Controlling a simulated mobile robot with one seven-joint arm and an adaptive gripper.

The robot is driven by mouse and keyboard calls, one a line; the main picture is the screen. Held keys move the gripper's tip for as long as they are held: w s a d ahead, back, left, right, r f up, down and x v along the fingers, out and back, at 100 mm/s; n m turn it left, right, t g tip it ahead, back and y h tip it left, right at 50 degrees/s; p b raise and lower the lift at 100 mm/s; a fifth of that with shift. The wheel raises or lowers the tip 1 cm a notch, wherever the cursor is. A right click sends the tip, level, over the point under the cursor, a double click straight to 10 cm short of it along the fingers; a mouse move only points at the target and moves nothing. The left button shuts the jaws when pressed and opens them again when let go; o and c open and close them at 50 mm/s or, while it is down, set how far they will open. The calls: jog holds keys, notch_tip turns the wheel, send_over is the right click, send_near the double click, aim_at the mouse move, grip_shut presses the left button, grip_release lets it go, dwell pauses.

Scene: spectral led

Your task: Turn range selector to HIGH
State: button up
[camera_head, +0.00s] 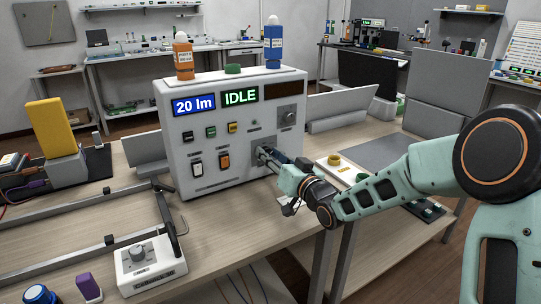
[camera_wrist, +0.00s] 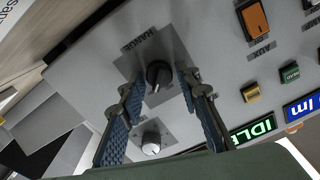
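The range selector is a black knob (camera_wrist: 158,75) on a grey plate lettered RANGE, on the front of the white instrument box (camera_head: 180,125). In the wrist view it lies between the two blue-padded fingers of my gripper (camera_wrist: 162,80), with a gap visible on both sides. My gripper is open. In the head view my gripper (camera_head: 270,156) is at the lower right of the box's front and hides most of the selector. The box's displays read "20 lm" (camera_head: 194,105) and "IDLE" (camera_head: 239,96). The selector's set position is too small to read.
A silver knob (camera_wrist: 151,140) sits beside the selector on the box, and it also shows in the head view (camera_head: 289,114). Rocker switches (camera_head: 197,168) and small buttons (camera_head: 211,132) are left of my gripper. A small box with a knob (camera_head: 150,268) stands on the bench in front.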

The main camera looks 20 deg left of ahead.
jog(key=shift+o, duration=0.9)
jog(key=v, duration=1.2)
